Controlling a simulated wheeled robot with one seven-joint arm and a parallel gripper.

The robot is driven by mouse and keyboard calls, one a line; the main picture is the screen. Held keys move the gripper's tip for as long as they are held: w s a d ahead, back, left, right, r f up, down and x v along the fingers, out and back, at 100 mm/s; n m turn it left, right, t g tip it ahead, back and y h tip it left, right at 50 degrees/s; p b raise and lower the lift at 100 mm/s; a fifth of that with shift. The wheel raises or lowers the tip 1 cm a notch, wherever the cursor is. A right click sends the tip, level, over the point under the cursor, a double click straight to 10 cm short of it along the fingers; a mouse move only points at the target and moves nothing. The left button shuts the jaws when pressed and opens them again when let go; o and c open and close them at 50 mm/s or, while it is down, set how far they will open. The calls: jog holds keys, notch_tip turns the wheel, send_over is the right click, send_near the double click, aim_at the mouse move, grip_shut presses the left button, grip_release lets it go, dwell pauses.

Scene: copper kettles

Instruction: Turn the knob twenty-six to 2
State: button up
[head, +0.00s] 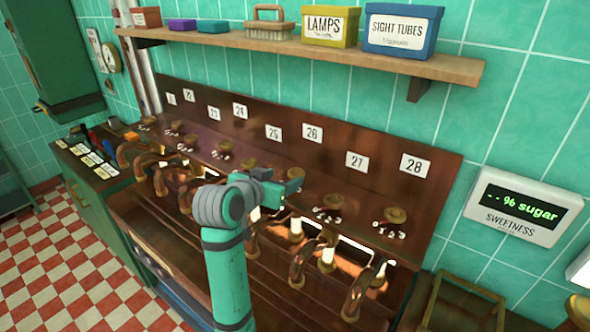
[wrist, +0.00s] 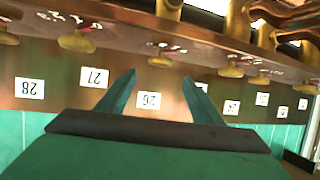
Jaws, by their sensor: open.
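Knob twenty-six (wrist: 160,61) is a small brass knob on the copper panel. In the wrist view, which is upside down, it lies beyond my open fingers (wrist: 159,80), roughly in line with the gap between them. Its number plate 26 (wrist: 149,100) shows between the fingers, and also on the back panel in the head view (head: 312,132). The white marks by the knob are too small to read, so I cannot tell its setting. In the head view my gripper (head: 297,180) is over the panel below plate 26 and largely hides that knob. Nothing is between the fingers.
Similar brass knobs stand on either side, such as the one under plate 27 (head: 333,201) and the one under plate 28 (head: 397,215). Copper spouts (head: 357,292) stick out in front. A shelf (head: 330,55) with boxes hangs above. A sweetness display (head: 515,208) reads "-- % sugar".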

aim_at(295, 173)
jog(key=x, duration=0.8)
jog(key=shift+w+f, duration=0.2)
jog(key=c, duration=1.1)
